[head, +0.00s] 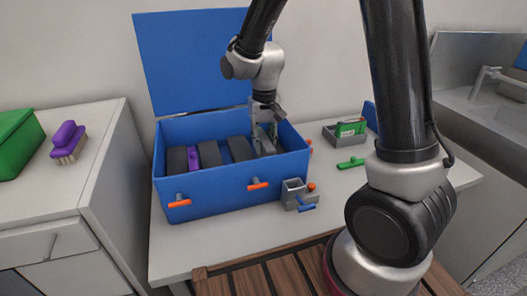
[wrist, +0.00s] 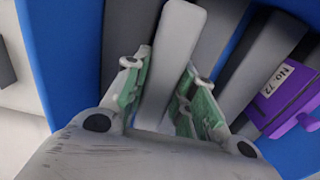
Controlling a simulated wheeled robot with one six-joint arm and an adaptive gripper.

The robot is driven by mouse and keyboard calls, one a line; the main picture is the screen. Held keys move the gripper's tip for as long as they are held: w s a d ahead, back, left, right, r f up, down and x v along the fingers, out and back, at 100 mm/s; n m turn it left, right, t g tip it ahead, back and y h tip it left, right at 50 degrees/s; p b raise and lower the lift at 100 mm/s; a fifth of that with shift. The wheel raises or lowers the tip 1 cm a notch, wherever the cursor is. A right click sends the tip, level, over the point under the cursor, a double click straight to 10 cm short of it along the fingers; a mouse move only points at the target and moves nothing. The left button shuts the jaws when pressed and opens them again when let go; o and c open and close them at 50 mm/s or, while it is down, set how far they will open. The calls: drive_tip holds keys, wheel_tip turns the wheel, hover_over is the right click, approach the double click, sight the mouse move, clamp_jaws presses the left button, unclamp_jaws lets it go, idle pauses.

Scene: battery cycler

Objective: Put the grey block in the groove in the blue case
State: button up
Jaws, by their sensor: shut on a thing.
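The open blue case (head: 225,192) stands on the table with its lid (head: 190,60) raised behind it. Inside are several dark grey upright slabs (head: 210,153) with gaps between them, and a purple piece (head: 193,158) that shows a "No. 72" label in the wrist view (wrist: 288,90). My gripper (head: 265,132) reaches down into the right part of the case. In the wrist view my gripper (wrist: 160,88) has its green pads shut on the light grey block (wrist: 177,40). The block's lower end is hidden, so I cannot tell how deep it sits in a groove.
A small grey holder (head: 293,193) with orange and blue parts stands before the case. A green piece (head: 350,163) and a grey tray (head: 343,136) with a green item lie to the right. A purple brush (head: 68,142) and green box (head: 18,143) rest on the left cabinet.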

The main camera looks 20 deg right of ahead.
drive_tip(key=shift+f, duration=1.6)
drive_tip(key=shift+f, duration=0.15)
drive_tip(key=o, duration=0.8)
drive_tip(key=shift+c, duration=0.2)
wheel_tip(320, 180, up, 12)
drive_tip(key=shift+d+r, duration=0.1)
drive_tip(key=shift+r, duration=0.1)
drive_tip(key=s+d+r+t, duration=0.2)
drive_tip(key=s+d+r, duration=0.3)
drive_tip(key=s, duration=0.5)
drive_tip(key=s+d+r+t, duration=0.2)
drive_tip(key=s+d+r, duration=0.2)
drive_tip(key=s+d, duration=0.5)
drive_tip(key=shift+s+d+r, duration=0.35)
drive_tip(key=shift+s+r, duration=0.05)
drive_tip(key=shift+s, duration=0.65)
